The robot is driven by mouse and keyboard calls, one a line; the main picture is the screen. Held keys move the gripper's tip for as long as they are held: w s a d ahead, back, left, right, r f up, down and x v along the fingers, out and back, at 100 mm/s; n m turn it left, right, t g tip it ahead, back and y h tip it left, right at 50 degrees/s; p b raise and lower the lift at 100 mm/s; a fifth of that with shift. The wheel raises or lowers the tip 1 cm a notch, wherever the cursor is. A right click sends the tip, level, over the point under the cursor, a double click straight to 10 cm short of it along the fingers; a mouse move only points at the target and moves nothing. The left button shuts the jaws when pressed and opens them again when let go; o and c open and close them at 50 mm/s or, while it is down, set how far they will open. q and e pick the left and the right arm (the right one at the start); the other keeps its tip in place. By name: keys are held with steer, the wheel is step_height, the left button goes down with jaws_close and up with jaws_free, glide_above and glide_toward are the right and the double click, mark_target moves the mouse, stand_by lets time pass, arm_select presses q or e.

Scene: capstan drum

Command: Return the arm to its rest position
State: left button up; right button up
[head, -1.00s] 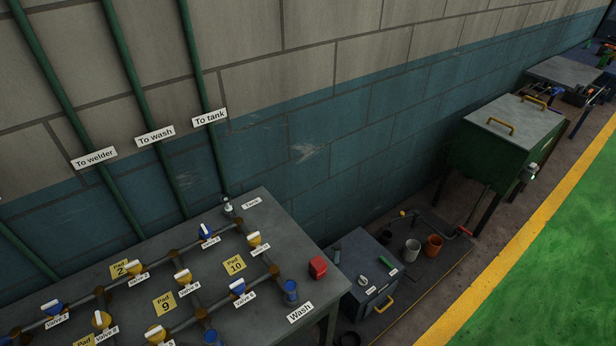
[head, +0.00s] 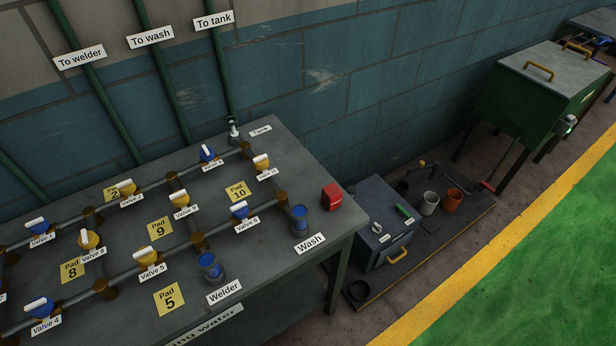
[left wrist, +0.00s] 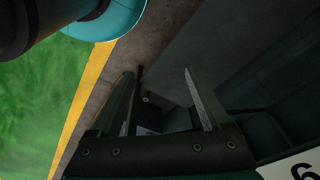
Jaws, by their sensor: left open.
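My left gripper (left wrist: 166,105) shows in the left wrist view with its two fingers spread apart and nothing between them. It hangs over a dark floor beside a yellow line (left wrist: 85,100) and a green floor area (left wrist: 35,105). Neither arm shows in the head view, and my right gripper is in neither view.
A grey bench (head: 320,232) carries pipes, valves, yellow pads and a red box (head: 332,197). Right of it stand a small grey cabinet (head: 362,215), a white cup (head: 429,203), an orange cup (head: 453,200) and a green chest (head: 545,90). The green floor (head: 540,270) is clear.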

arm_select(q)
steer(key=s+a+f+b, duration=0.1)
steer(key=s+f+b, duration=0.2)
steer(key=s+f, duration=0.3)
steer(key=s+a+f+g+b, duration=0.1)
steer(key=s+f+b, duration=0.3)
steer(key=f, duration=0.6)
steer(key=shift+s+f, duration=0.4)
steer(key=shift+s, duration=0.55)
steer(key=shift+a, duration=0.1)
